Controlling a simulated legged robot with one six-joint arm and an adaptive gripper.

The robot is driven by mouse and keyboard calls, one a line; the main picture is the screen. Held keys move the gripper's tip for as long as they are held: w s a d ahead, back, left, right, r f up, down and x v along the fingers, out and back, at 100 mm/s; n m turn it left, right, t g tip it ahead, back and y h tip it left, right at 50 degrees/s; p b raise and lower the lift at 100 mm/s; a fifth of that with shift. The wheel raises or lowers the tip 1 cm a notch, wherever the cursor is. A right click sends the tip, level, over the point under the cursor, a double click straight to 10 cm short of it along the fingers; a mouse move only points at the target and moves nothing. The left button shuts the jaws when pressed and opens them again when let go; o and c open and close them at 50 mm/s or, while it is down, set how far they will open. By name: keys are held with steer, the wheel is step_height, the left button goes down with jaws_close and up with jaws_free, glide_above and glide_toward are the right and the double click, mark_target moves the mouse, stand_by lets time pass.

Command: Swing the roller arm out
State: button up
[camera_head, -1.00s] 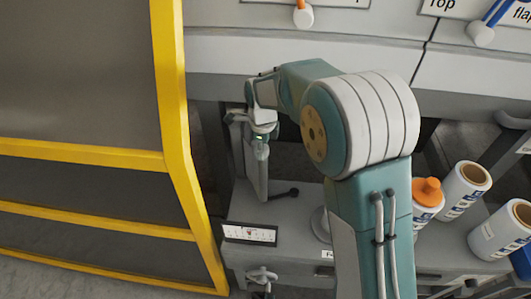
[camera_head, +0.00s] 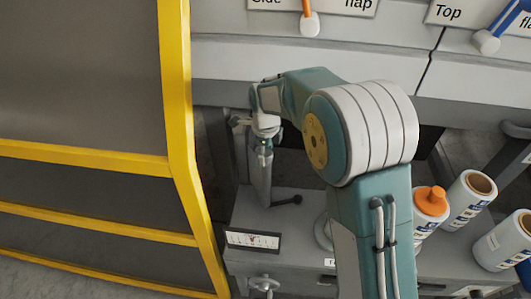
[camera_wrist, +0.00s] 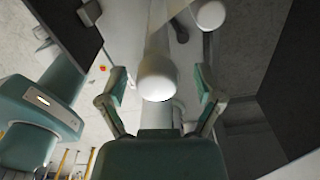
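In the head view, a slim grey upright part, which looks like the roller arm (camera_head: 266,185), stands at the left end of the grey machine bench. My gripper (camera_head: 263,150) is small there and hangs at its upper end, partly hiding it. In the wrist view, a white rounded cylinder, likely the roller (camera_wrist: 157,78), lies between the two green fingertips of my gripper (camera_wrist: 160,88). The fingers are spread, with a gap visible on each side of the cylinder. Whether anything touches farther in is hidden.
A yellow-framed guard (camera_head: 176,100) fills the left side, close to my gripper. A black-ended lever (camera_head: 290,200) and a gauge (camera_head: 252,241) sit below. White rolls (camera_head: 472,200) and an orange-topped container (camera_head: 430,210) stand on the bench at right. Grey panels (camera_head: 330,55) lie behind.

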step_height(320, 180, up, 12)
stand_by(0.6)
steer(key=s+d+r+n+t, duration=0.3)
steer(key=s+d+r+n, duration=0.6)
steer(key=s+d, duration=0.35)
steer(key=s+d+f+n+t, duration=0.1)
steer(key=s+d+f+n, duration=0.1)
steer(key=s+d+n, duration=0.2)
steer(key=s+d+f+n+t, duration=0.1)
steer(key=s+d+n, duration=0.3)
steer(key=s+n, duration=0.3)
steer(key=s, duration=0.3)
steer(key=shift+s+d+f+n+t, duration=0.2)
steer(key=shift+f+n+t, duration=0.1)
steer(key=shift+f, duration=0.1)
